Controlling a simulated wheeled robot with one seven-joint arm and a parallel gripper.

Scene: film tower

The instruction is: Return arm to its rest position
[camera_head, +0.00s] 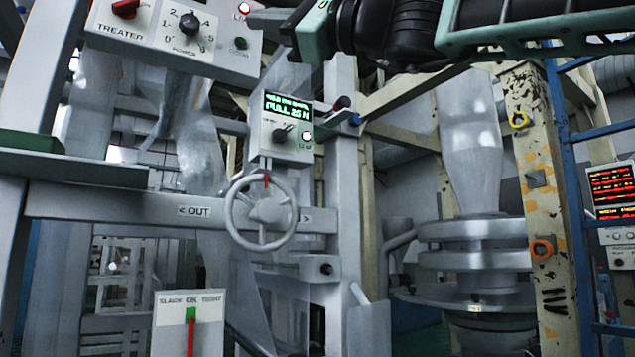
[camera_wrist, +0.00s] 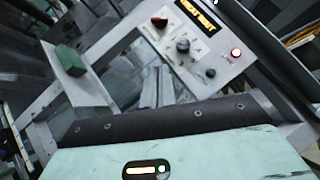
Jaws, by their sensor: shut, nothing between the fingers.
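My arm enters the head view from the upper right, and my gripper (camera_head: 265,20) is at the top, just right of the treater panel (camera_head: 170,38). Its dark fingers point left and look shut, with nothing held. Whether they touch the panel's right edge I cannot tell. In the wrist view the teal and black housing of my gripper fills the bottom and the fingertips do not show. The treater panel also shows there (camera_wrist: 205,50), with a red knob, a dial and a red light, tilted in the picture.
Below the arm are a pull-readout box (camera_head: 285,135), a grey handwheel (camera_head: 262,212) on a crossbar and a slack gauge (camera_head: 190,325). A yellow post (camera_head: 540,190) and blue ladder (camera_head: 572,190) stand right. Clear film rises above the round die (camera_head: 475,250).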

